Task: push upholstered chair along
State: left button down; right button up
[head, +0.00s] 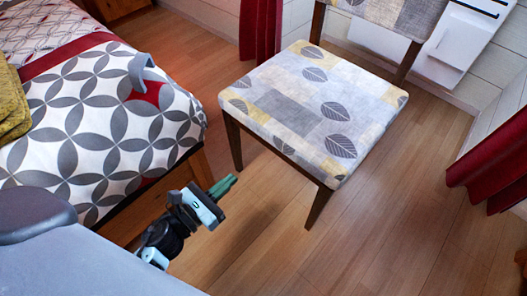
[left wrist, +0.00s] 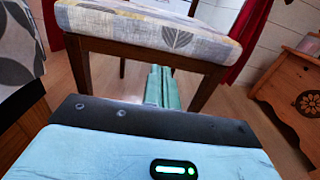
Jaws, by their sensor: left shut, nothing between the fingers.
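The upholstered chair (head: 315,108) stands upright on the wood floor in the head view, with a patchwork leaf-print seat and dark wooden legs. Its backrest is cut off at the top edge. My left gripper (head: 222,186) is shut and empty, low in front of the chair's near left side, apart from it. In the left wrist view the closed green fingers (left wrist: 162,86) point toward the space under the seat (left wrist: 150,30), between two front legs. My right gripper is not in either view.
A bed (head: 95,110) with a grey-and-white patterned cover stands left of the chair. A white wall panel (head: 458,45) and red curtains (head: 495,160) lie behind and right. A wooden cabinet (left wrist: 292,90) shows at right in the wrist view. Floor in front is clear.

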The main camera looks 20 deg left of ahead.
aim_at(273, 143)
pick_arm(q)
jog(key=b+x, duration=0.1)
jog(key=x, duration=1.2)
jog(key=shift+w+d, duration=0.1)
jog(key=shift+w, duration=0.3)
